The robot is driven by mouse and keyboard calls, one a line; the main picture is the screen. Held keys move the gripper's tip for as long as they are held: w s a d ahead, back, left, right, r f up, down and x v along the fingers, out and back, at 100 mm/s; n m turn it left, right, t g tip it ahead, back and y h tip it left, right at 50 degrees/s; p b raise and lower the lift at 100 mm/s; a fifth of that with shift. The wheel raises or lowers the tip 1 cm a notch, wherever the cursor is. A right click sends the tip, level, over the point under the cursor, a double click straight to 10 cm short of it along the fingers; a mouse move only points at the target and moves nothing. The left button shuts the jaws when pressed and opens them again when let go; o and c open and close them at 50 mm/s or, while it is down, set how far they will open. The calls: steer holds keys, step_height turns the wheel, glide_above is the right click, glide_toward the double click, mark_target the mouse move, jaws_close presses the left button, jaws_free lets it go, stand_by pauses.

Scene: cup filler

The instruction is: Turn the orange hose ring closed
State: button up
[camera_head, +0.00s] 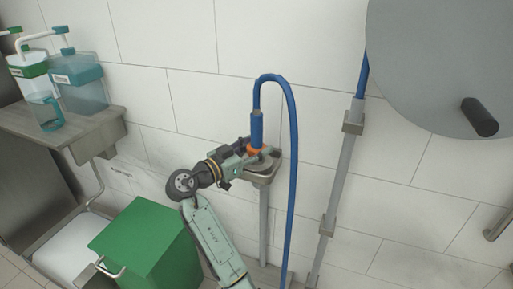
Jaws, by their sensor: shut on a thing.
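The orange hose ring (254,150) sits at the lower end of the upright blue hose connector (257,127), above a metal bracket (264,172) on a post by the wall. My gripper (251,152) reaches in from the left and is shut on the ring. The fingers hide part of the ring, and the exact finger contact is too small to see. The blue hose (292,150) loops up from the connector and hangs down to its right.
A large grey disc with a dark handle (480,117) is at the upper right. A grey pipe (339,180) runs down the tiled wall. A green box (145,245) stands at the lower left, below a shelf (105,128) with bottles and a teal cup (45,112).

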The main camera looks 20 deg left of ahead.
steer(key=shift+r, duration=0.1)
stand_by(0.5)
steer(key=o, duration=1.2)
steer(key=shift+s, duration=0.1)
steer(key=v, duration=1.2)
